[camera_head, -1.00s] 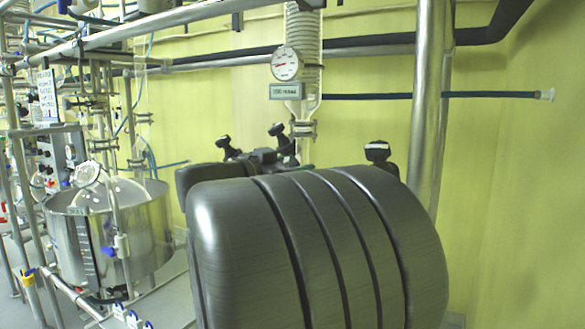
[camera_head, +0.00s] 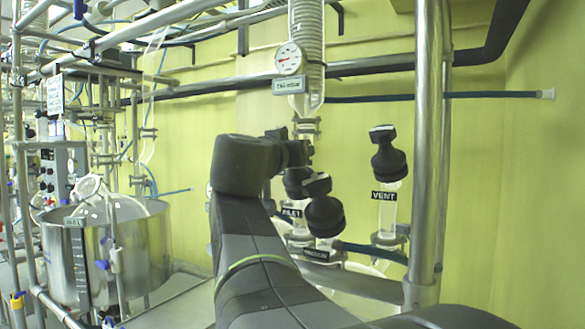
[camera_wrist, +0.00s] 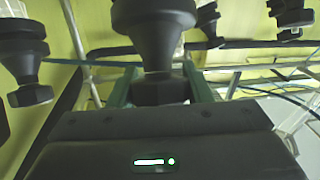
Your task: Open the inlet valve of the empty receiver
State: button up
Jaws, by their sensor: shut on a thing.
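In the wrist view my gripper (camera_wrist: 160,80) is shut around the lower part of a black valve knob (camera_wrist: 158,35), with a green finger on each side. In the head view my arm reaches forward to a cluster of black knobs, and the jaws are hard to make out there. A black knob (camera_head: 325,216) stands in front, near a label reading like "INLET" (camera_head: 292,212). Which label belongs to the held knob I cannot tell. The VENT valve (camera_head: 388,160) stands apart on the right. The receiver's glass is mostly hidden behind my arm.
A round gauge (camera_head: 290,59) and a small display (camera_head: 290,85) hang above the valves. A thick steel post (camera_head: 428,150) stands close on the right. A steel vessel (camera_head: 140,255) is at left. In the wrist view, another knob (camera_wrist: 25,65) is close at left.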

jog(key=shift+a+n+t+y, duration=0.1)
jog(key=shift+n+t+y, duration=0.2)
jog(key=shift+n+y, duration=0.75)
jog(key=shift+n+y, duration=0.25)
jog(key=shift+y, duration=0.1)
jog(key=o, duration=1)
jog(key=b+v, duration=0.2)
jog(key=v, duration=1.1)
jog(key=shift+s+b, duration=0.3)
jog(key=shift+s, duration=0.05)
jog(key=shift+a+f, duration=0.1)
jog(key=shift+a, duration=0.05)
jog(key=shift+w, duration=0.2)
